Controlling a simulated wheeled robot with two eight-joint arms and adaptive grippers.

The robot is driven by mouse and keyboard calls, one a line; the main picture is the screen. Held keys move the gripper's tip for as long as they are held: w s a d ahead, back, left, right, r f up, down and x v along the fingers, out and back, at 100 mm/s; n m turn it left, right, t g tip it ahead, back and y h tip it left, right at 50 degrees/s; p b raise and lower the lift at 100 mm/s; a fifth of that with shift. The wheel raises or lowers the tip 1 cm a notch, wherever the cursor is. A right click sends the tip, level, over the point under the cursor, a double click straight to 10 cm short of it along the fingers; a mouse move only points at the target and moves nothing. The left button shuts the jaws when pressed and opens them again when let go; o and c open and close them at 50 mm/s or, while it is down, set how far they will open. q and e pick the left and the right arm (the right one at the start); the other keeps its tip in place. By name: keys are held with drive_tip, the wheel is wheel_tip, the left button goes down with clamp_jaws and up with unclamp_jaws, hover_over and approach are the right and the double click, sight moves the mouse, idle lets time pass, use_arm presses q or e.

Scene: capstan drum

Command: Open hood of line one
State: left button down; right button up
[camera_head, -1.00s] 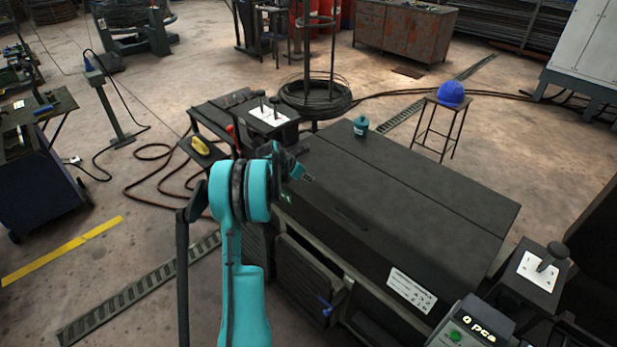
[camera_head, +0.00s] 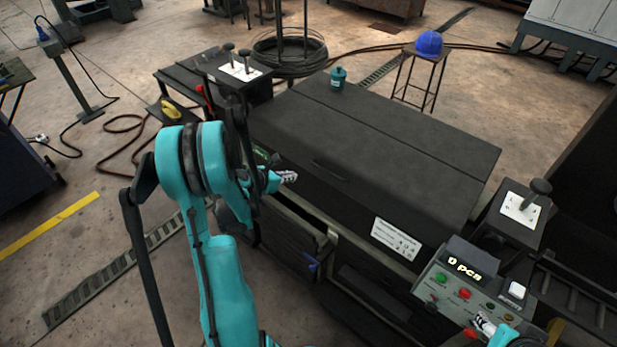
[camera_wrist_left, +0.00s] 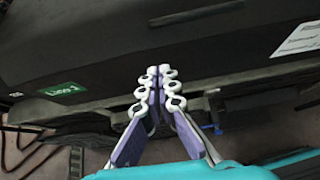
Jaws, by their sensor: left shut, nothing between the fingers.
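The hood (camera_head: 400,150) is a wide dark lid on the machine, lying closed. Its handle (camera_head: 330,171) is on the front part of the lid; a handle bar (camera_wrist_left: 195,13) also shows at the top of the left wrist view. A green "Line 1" label (camera_wrist_left: 62,89) is on the front face. My left gripper (camera_head: 289,177) is in front of the hood, left of the handle and apart from it. In the left wrist view its fingertips (camera_wrist_left: 160,73) are together and empty, below the handle. My right gripper (camera_head: 484,323) is by the control panel at the bottom right; its finger gap is unclear.
A teal can (camera_head: 338,78) stands on the machine top at the back. A control panel (camera_head: 462,285) with buttons reads "0 pcs". A lever box (camera_head: 522,208) stands at the right. A stool (camera_head: 418,78) with a blue helmet (camera_head: 429,43) stands behind.

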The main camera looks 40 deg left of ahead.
use_arm(q)
drive_tip(key=shift+t, duration=0.5)
drive_tip(key=w+d+f+b, duration=0.1)
drive_tip(key=w+f, duration=0.1)
drive_tip(key=w+d+f+b, duration=0.1)
drive_tip(key=w+f+b, duration=0.1)
drive_tip(key=w+d+f+b, duration=0.1)
drive_tip(key=w+d+f, duration=0.1)
drive_tip(key=w+f, duration=0.1)
drive_tip(key=shift+w+d, duration=0.1)
drive_tip(key=r, duration=0.4)
drive_tip(key=shift+w+r+b, duration=0.2)
drive_tip(key=shift+w+b, duration=0.15)
drive_tip(key=shift+b, duration=0.05)
use_arm(e)
wheel_tip(320, 180, down, 6)
drive_tip(key=shift+r, duration=0.1)
use_arm(q)
drive_tip(key=shift+r, duration=0.15)
use_arm(e)
drive_tip(key=shift+r, duration=0.1)
